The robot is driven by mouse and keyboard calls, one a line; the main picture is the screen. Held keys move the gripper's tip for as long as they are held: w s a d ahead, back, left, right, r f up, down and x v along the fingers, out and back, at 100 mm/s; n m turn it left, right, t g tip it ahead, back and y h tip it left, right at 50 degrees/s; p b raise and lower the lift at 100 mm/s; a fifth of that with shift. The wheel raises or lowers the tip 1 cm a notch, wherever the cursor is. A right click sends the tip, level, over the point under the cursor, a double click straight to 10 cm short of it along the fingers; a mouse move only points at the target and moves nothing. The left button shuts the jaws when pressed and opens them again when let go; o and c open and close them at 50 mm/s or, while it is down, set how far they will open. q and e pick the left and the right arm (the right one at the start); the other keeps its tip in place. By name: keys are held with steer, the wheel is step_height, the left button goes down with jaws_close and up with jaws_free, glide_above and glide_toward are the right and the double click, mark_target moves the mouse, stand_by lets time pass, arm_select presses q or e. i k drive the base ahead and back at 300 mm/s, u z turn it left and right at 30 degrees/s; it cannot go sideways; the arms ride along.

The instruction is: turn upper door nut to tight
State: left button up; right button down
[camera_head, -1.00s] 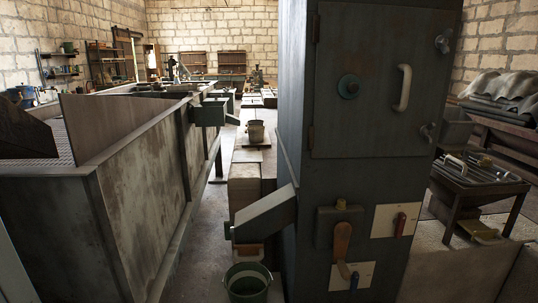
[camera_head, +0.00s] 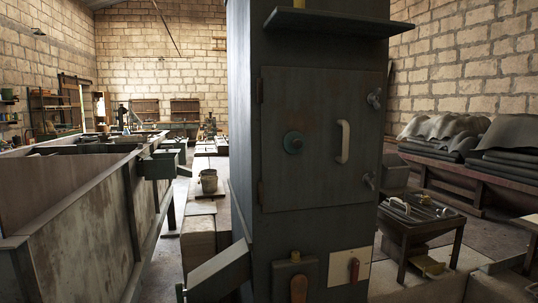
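The upper door nut (camera_head: 375,98) is a small grey-metal wing-like fastener at the upper right edge of the closed cabinet door (camera_head: 313,185). A similar lower nut (camera_head: 370,181) sits below it on the same edge. Neither of my grippers shows in the head view.
A shelf-like ledge (camera_head: 326,22) juts out above the door. A red lever (camera_head: 354,269) and a brown wooden handle (camera_head: 299,289) are below it. A low metal table (camera_head: 408,232) stands to the right, and a long trough (camera_head: 75,225) to the left.

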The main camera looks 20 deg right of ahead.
mark_target(372, 99)
steer(key=z, duration=1.4)
